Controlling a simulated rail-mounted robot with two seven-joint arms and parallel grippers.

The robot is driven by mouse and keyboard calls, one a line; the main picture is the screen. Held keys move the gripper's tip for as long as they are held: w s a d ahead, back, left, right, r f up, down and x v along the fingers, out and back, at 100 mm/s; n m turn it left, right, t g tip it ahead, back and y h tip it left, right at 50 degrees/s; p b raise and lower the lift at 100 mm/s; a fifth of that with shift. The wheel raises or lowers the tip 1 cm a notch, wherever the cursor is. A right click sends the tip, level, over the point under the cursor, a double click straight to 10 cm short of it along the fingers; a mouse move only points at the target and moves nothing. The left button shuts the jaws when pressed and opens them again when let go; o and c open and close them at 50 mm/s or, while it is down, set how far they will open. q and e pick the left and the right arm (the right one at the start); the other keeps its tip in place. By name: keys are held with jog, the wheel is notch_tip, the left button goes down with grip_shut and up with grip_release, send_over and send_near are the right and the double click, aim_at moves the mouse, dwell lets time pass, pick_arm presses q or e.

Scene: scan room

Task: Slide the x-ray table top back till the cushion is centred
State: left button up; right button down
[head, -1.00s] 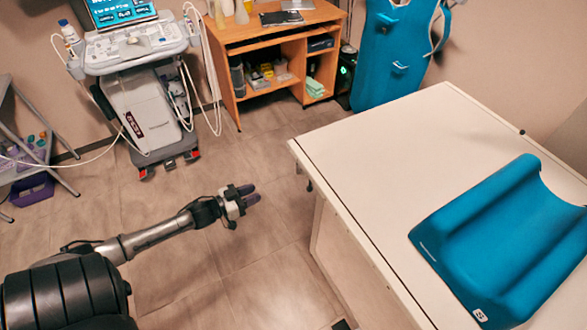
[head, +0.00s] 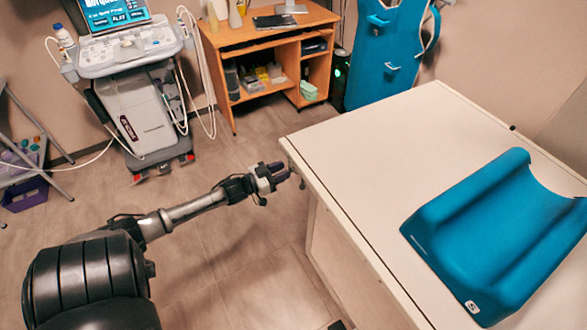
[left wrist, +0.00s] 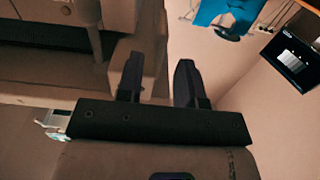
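The white x-ray table top (head: 380,150) lies on a pale box-like base at the right of the head view. A blue moulded cushion (head: 490,230) with a central trough lies on its right part, nearer the front. My left gripper (head: 284,171) is just left of the table top's far left corner, close to its edge; I cannot tell if they touch. In the left wrist view its two dark fingers (left wrist: 160,82) stand apart, with a pale strip behind the gap and nothing clearly held. My right gripper is not in view.
An ultrasound cart (head: 140,110) stands at the back left. A wooden desk (head: 265,55) with shelves stands behind. A grey rack (head: 25,150) stands far left. The floor between is clear.

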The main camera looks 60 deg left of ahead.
pick_arm(q)
jog(key=shift+w+b, duration=0.55)
jog(key=shift+w, duration=1.75)
jog(key=shift+c, duration=0.4)
grip_shut()
